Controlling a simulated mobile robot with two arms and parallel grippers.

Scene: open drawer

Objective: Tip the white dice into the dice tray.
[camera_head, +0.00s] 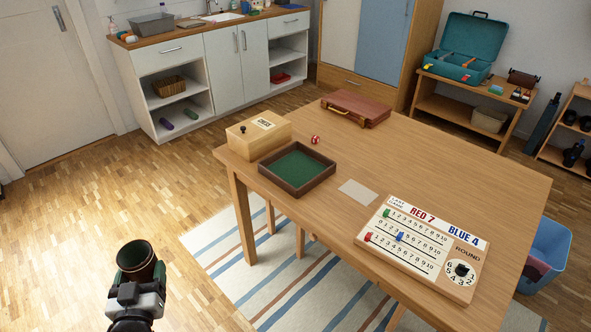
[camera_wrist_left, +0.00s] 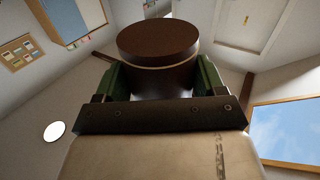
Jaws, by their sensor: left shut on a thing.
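The dice tray (camera_head: 325,177), dark wood with a green floor, lies on the table near its left edge and looks empty. My left gripper (camera_head: 140,284) is shut on a brown dice cup (camera_head: 155,275), off the table to its left and well short of the tray. The cup's dark green mouth faces up, tilted slightly. In the left wrist view the cup (camera_wrist_left: 158,45) sits between the two green fingers. No white dice show; the inside of the cup is too dark to tell. A red die (camera_head: 315,139) lies on the table behind the tray. My right gripper is not in view.
A wooden chess box (camera_head: 258,139) stands close behind the tray. A brown case (camera_head: 356,108) lies at the back of the table (camera_head: 440,165). A pale card (camera_head: 358,193) and a scoreboard (camera_head: 423,248) lie to the right of the tray. The floor left of the table is clear.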

